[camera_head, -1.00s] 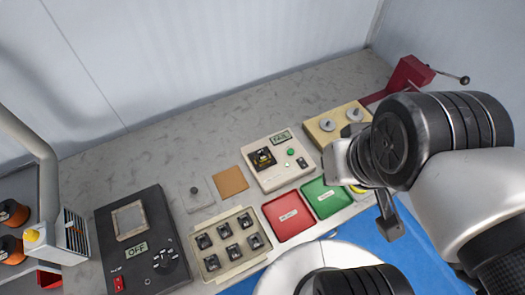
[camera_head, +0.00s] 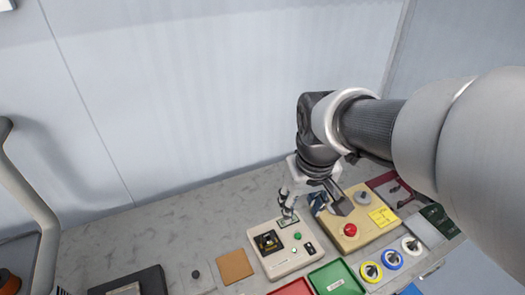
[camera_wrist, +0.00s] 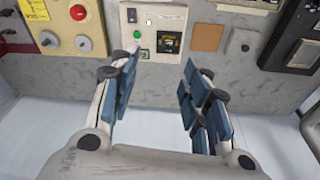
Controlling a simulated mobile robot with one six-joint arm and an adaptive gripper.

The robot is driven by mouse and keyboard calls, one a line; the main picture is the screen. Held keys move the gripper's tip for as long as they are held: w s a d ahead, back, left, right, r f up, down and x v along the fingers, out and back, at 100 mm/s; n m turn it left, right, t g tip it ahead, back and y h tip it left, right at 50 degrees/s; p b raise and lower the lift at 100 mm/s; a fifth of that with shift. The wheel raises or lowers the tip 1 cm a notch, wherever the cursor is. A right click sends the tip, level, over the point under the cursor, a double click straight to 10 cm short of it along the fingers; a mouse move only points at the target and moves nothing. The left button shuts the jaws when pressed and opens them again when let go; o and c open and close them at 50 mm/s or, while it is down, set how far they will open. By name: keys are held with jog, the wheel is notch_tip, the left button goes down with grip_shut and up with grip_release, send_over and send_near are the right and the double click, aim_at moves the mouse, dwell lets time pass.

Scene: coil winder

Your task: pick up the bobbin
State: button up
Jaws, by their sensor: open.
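My gripper (camera_head: 306,207) is open and empty above the back edge of a beige box-shaped instrument (camera_head: 289,256). In the wrist view my spread fingers with blue pads (camera_wrist: 162,72) frame the same instrument (camera_wrist: 144,51), lying beyond the fingertips. A small dark square piece with a yellowish middle (camera_head: 268,243) sits on the instrument; it also shows in the wrist view (camera_wrist: 169,41). It may be a bobbin, but I cannot tell. Nothing is between my fingers. No other clear bobbin shows now.
A tan box with a red button (camera_head: 350,230) stands right of the instrument. Yellow, blue and white rings (camera_head: 392,260) lie in front of it. A green tray (camera_head: 336,280) and red tray (camera_head: 292,288) are nearer. A brown pad (camera_head: 235,267) lies left. The back wall (camera_head: 215,110) is close.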

jog(key=shift+o, duration=1)
jog(key=w+a+f+n+g, duration=0.2)
jog(key=w+a+f, duration=0.3)
jog(key=w+f, duration=0.4)
notch_tip(320, 180, down, 3)
jog(key=shift+w+a+r, duration=0.1)
jog(key=shift+w+a, duration=0.2)
jog(key=shift+a, duration=0.05)
jog(key=b, duration=0.3)
send_over(269, 238)
jog(key=s, duration=0.2)
notch_tip(269, 238, down, 12)
jog(key=shift+w+f+b, duration=0.2)
jog(key=shift+f+b, duration=0.45)
jog(key=shift+f, duration=0.9)
jog(key=shift+w+f+b, duration=0.2)
jog(key=shift+f+b, duration=0.45)
jog(key=shift+f, duration=0.85)
jog(key=shift+r, duration=0.1)
jog(key=shift+c, duration=0.6)
jog(key=c, duration=1)
jog(key=shift+c, duration=0.2)
notch_tip(269, 238, up, 20)
jog(key=p, duration=0.5)
jog(key=shift+p, duration=0.4)
